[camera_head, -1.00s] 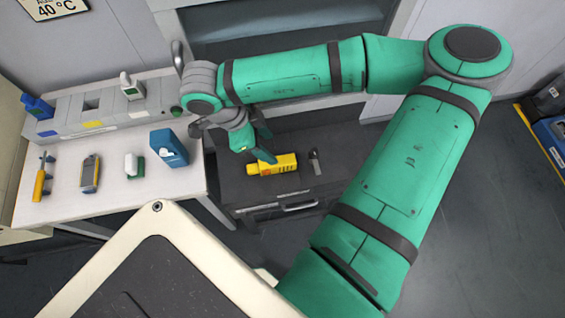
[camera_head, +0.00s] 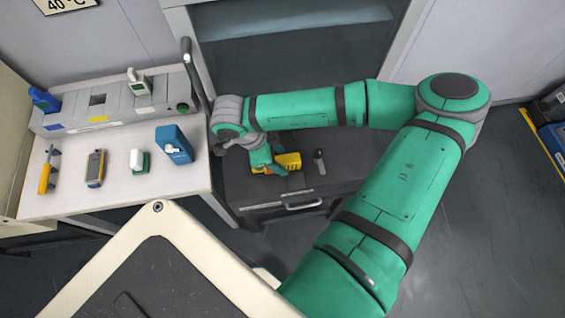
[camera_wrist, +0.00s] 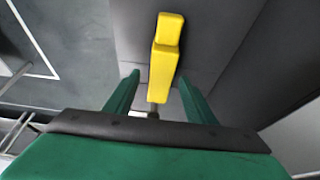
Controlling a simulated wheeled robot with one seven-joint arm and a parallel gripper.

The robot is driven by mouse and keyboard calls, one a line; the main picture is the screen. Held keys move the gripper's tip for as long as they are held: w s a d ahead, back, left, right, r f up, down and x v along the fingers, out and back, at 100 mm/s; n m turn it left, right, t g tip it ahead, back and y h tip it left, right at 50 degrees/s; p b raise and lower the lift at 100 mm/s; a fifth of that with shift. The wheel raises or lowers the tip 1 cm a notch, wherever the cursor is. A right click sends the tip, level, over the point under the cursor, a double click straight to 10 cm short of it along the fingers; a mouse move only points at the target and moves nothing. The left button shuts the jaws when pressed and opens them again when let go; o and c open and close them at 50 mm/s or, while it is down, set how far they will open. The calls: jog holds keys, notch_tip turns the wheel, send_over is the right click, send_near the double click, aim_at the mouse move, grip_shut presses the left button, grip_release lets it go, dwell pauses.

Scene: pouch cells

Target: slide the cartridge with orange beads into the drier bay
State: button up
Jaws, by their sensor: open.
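My gripper (camera_head: 270,162) is open and low over a dark drawer cabinet (camera_head: 245,190). Its fingers stand on either side of a yellow block-shaped thing (camera_head: 290,161), which lies on the cabinet top. In the wrist view the yellow thing (camera_wrist: 163,60) passes between the open fingers (camera_wrist: 157,82), with gaps beside it. No orange beads can be made out on any thing here. A grey console (camera_head: 70,112) on the left bench has a square dark opening (camera_head: 97,99), perhaps the drier bay. A white cartridge-like piece (camera_head: 138,84) stands upright on the console.
A blue piece (camera_head: 43,99) stands at the console's left. On the bench (camera_head: 120,193) lie a yellow-handled tool (camera_head: 46,173), a grey-yellow device (camera_head: 95,168), a white-green piece (camera_head: 139,161) and a blue box (camera_head: 174,144). A small dark-handled thing (camera_head: 319,161) is right of the yellow thing.

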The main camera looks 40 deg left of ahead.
jog(key=shift+f, duration=0.25)
dwell(0.6)
jog(key=shift+c, duration=0.6)
grip_shut()
jog(key=shift+r, duration=0.1)
